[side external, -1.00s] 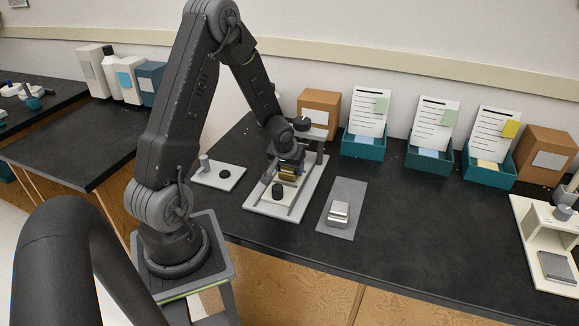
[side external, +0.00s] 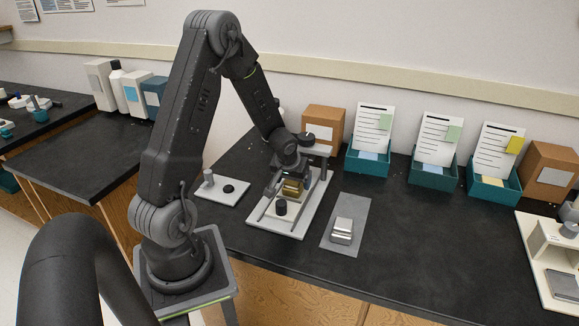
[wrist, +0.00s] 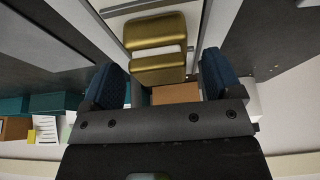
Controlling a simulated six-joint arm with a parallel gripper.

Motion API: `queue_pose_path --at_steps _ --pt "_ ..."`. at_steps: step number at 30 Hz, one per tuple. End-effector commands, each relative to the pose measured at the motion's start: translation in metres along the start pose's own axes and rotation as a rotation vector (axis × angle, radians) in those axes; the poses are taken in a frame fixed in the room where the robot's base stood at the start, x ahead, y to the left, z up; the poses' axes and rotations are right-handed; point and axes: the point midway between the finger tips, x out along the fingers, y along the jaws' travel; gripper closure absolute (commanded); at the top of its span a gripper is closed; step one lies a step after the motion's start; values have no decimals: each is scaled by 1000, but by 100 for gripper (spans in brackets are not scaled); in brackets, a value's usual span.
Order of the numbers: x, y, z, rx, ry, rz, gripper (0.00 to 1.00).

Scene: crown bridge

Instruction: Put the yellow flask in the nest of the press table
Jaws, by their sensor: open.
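The yellow flask (side external: 292,187) is a gold-coloured block with a pale band across its middle. It sits on the light grey press table (side external: 262,226), between the rails and behind a black knob (side external: 281,207). The flask also shows in the wrist view (wrist: 157,35), beyond my fingertips and lined up with the gap between them. My gripper (wrist: 162,82) is open, with one blue-padded finger on each side. In the side view it is just above the flask. The nest is hidden under the flask and gripper, so I cannot tell how the flask is seated.
A silver block (side external: 342,230) lies on a grey mat (side external: 350,207) to the right. Teal bins (side external: 367,163) with cards and cardboard boxes line the wall. The dark bench between mat and bins is clear.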

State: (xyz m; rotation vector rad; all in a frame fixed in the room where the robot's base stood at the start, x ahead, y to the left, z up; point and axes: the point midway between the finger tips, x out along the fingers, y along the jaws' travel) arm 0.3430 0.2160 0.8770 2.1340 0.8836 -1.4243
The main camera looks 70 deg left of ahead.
Motion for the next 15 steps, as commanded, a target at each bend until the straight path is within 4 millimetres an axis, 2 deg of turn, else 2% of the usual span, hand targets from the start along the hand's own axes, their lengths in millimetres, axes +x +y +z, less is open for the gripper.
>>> queue_pose_path --at_steps 9,15 --pt "-61 0 -1 -1 5 1 15" --pt "-91 0 -1 0 4 1 15"
